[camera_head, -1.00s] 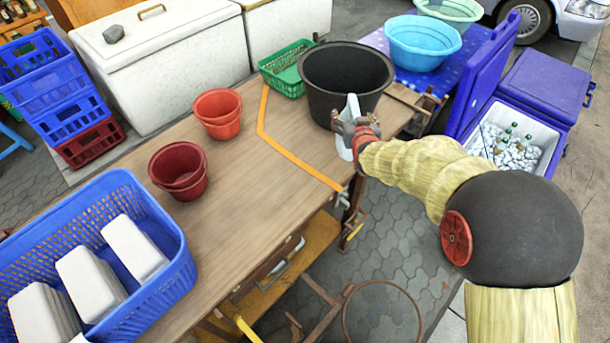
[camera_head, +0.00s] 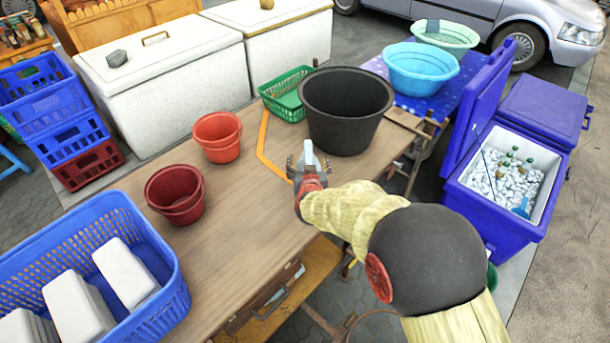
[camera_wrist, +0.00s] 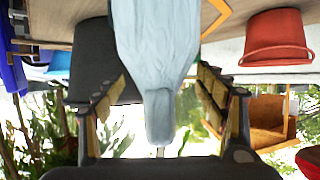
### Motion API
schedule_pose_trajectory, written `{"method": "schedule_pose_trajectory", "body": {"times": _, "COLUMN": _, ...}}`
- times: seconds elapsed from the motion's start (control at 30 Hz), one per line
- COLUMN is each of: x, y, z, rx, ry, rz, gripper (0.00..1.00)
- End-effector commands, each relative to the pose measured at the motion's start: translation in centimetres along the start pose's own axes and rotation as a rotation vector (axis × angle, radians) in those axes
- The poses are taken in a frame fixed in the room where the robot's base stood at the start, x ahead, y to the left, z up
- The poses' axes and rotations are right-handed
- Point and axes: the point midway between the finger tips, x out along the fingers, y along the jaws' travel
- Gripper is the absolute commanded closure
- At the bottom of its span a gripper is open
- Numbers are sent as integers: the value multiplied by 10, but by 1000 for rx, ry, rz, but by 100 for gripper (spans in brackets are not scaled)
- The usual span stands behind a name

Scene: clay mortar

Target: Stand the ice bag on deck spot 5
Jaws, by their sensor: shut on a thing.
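The ice bag (camera_wrist: 155,45) is pale grey-blue and fills the middle of the wrist view, its narrow neck between my fingers. In the head view only a small pale part of the bag (camera_head: 309,153) shows, the rest hidden by my gripper (camera_head: 309,168). My gripper is shut on the bag, over the wooden table (camera_head: 235,235) near its right part, left of and nearer than the black tub. I cannot tell whether the bag touches the table. No numbered mark for deck spot 5 can be read.
The black tub (camera_head: 345,115), green basket (camera_head: 288,95), orange buckets (camera_head: 218,138) and dark red buckets (camera_head: 175,195) stand on the table. Orange tape (camera_head: 264,145) runs across it. A blue crate (camera_head: 165,300) with white blocks is at the left front. The table's middle is bare.

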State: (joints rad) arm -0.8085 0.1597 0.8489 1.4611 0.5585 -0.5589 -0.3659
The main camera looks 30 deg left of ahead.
Motion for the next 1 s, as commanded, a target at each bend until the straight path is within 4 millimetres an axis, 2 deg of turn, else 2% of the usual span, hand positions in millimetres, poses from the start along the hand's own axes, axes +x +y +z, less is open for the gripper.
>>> {"method": "schedule_pose_trajectory", "body": {"times": 0.2, "x": 2, "y": -7, "z": 2, "rx": 1, "ry": 9, "rz": 0, "gripper": 89}}
{"method": "schedule_pose_trajectory", "body": {"times": 0.5, "x": 15, "y": -11, "z": 35, "rx": 0, "ry": 8, "rz": 0, "gripper": 89}}
{"method": "schedule_pose_trajectory", "body": {"times": 0.9, "x": 16, "y": -11, "z": 38, "rx": 2, "ry": 8, "rz": 0, "gripper": 89}}
{"method": "schedule_pose_trajectory", "body": {"times": 0.93, "x": 16, "y": -11, "z": 42, "rx": 0, "ry": 1, "rz": 0, "gripper": 28}}
{"method": "schedule_pose_trajectory", "body": {"times": 1.0, "x": 16, "y": -11, "z": 42, "rx": 0, "ry": 1, "rz": 0, "gripper": 24}}
